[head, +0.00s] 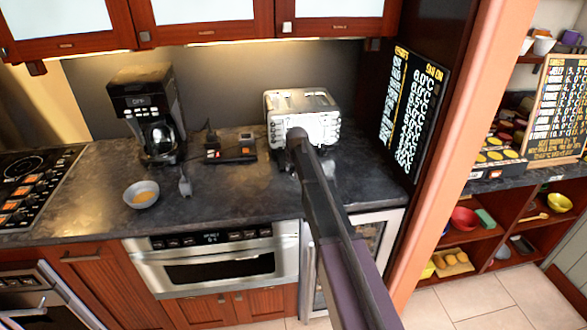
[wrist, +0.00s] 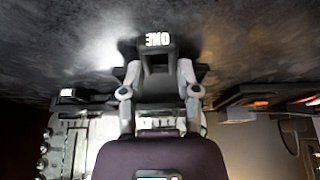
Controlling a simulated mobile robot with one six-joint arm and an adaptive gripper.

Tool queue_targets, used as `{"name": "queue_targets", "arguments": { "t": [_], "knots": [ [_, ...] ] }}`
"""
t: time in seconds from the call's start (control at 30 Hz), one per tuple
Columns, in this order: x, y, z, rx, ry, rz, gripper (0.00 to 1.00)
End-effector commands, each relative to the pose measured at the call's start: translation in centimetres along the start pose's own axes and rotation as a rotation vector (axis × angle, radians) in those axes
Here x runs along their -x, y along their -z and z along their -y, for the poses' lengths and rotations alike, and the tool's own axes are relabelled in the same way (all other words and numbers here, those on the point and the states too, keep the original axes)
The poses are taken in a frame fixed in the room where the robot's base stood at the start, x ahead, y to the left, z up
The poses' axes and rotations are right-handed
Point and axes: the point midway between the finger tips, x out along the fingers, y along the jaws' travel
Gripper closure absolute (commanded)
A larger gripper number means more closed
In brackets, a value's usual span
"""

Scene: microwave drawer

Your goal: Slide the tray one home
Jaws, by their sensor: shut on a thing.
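A silver toaster (head: 302,112) stands on the dark counter, and it also shows in the wrist view (wrist: 85,150). In the wrist view, my gripper (wrist: 158,74) is shut on a black tray handle marked ONE (wrist: 158,42), which sits between the two fingertips in front of the toaster. How far the tray stands out of the toaster is hidden behind my gripper. In the head view, my dark arm reaches from the lower right up to the toaster's front and hides the handle and fingertips.
A second dark tab (wrist: 78,97) shows beside the held one. Left of the toaster are two small dark items (head: 212,150) with orange marks, a coffee maker (head: 148,112) and a bowl (head: 141,194). A menu board (head: 412,105) leans to the right. The microwave drawer (head: 215,268) is below.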

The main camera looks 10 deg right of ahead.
Motion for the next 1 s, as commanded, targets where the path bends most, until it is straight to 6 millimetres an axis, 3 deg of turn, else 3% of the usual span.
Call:
{"name": "queue_targets", "arguments": {
  "t": [1.0],
  "knots": [
    [-0.6,1.3,0.0,0.000,0.000,0.000,1.00]
  ]
}}
